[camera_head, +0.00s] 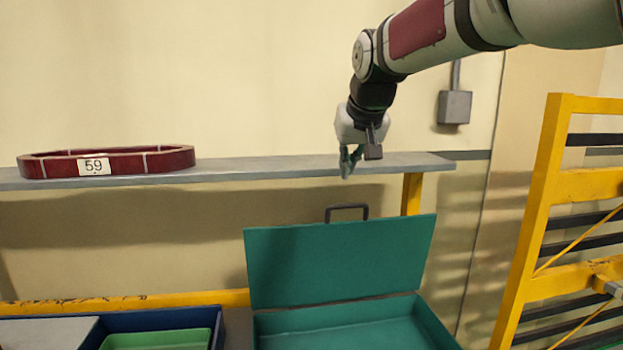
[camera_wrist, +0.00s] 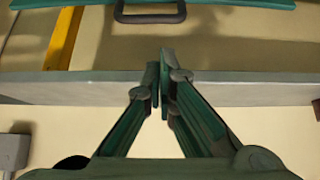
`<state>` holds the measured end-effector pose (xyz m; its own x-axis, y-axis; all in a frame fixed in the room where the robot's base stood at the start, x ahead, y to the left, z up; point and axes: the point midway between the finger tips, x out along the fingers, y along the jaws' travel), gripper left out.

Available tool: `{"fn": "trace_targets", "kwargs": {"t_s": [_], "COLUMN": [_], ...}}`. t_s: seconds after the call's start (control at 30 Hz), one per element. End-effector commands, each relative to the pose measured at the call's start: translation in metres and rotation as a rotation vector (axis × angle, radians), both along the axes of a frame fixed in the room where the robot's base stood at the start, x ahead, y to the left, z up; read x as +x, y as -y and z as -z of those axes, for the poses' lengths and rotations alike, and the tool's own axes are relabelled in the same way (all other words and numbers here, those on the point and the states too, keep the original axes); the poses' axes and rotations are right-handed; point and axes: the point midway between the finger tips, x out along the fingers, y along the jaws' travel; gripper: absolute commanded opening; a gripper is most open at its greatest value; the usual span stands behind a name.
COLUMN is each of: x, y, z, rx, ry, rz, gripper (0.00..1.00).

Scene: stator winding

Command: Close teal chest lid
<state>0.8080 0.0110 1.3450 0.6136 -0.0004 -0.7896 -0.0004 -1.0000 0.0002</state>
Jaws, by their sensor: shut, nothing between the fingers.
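The teal chest (camera_head: 345,328) stands at the bottom middle of the head view. My gripper (camera_head: 347,170) is above the lid, in front of the shelf, pointing down, apart from the lid and handle. In the wrist view my gripper (camera_wrist: 160,72) is shut and empty. The handle (camera_wrist: 150,14) and a strip of the lid edge (camera_wrist: 220,3) show at the top of that view, beyond the fingertips.
A grey shelf (camera_head: 260,168) runs along the wall behind the chest, bearing a dark red ring labelled 59 (camera_head: 110,161) at left. A blue bin (camera_head: 90,334) with a green tray (camera_head: 160,340) lies left of the chest. A yellow rack (camera_head: 540,200) stands at right.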

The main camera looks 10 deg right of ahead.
Motion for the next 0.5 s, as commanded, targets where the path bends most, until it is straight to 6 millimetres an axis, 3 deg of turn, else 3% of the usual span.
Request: {"fn": "trace_targets", "kwargs": {"t_s": [0.5], "x": [0.047], "y": [0.000], "z": [0.064], "rx": [-0.001], "ry": [-0.003], "rz": [-0.001], "gripper": [0.00]}}
